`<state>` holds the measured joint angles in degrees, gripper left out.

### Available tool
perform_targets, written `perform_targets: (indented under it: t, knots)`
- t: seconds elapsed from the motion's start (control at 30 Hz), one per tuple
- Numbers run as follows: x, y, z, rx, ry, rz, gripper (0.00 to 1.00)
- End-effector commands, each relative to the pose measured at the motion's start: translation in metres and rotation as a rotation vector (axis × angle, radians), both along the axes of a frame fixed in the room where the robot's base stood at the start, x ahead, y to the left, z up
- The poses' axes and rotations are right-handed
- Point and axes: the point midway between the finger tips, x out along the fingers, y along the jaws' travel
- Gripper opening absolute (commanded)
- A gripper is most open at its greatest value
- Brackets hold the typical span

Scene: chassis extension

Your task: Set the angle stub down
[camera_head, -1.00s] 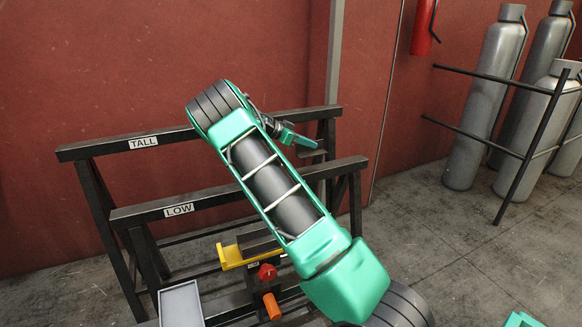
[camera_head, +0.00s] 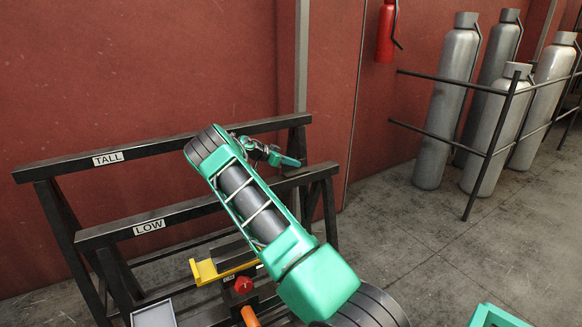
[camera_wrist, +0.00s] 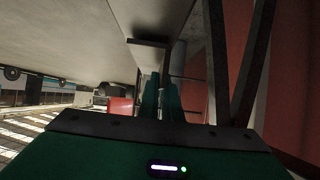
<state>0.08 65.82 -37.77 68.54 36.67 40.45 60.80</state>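My gripper (camera_head: 287,160) is at the end of my green arm, pointing right, near the right end of the black trestle labelled LOW (camera_head: 205,205). In the wrist view, my gripper's two teal fingers (camera_wrist: 161,98) sit close around the stem of a grey angled piece, which looks like the angle stub (camera_wrist: 149,47). Its flat plate sticks out beyond the fingertips. The grip itself is dark. In the head view I cannot make out the stub. The taller trestle labelled TALL (camera_head: 75,166) stands behind, against the red wall.
A yellow bracket (camera_head: 207,272), a red knob (camera_head: 243,285) and an orange handle (camera_head: 250,317) are low beside my arm. A grey tray (camera_head: 153,315) is at lower left. Racked gas cylinders (camera_head: 447,100) stand right. A green box (camera_head: 495,316) is at lower right. Floor between is clear.

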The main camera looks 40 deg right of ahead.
Motion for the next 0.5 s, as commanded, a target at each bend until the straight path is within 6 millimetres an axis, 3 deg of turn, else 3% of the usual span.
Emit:
perform_targets:
  t: [0.23,0.33,0.5]
  knots:
    - [0.0000,-0.0002,-0.0057,-0.001,-0.002,0.000,0.00]
    - [0.0000,0.0003,-0.0069,0.001,0.000,0.000,0.23]
    - [0.0002,0.0003,-0.0065,0.000,-0.001,0.000,0.23]
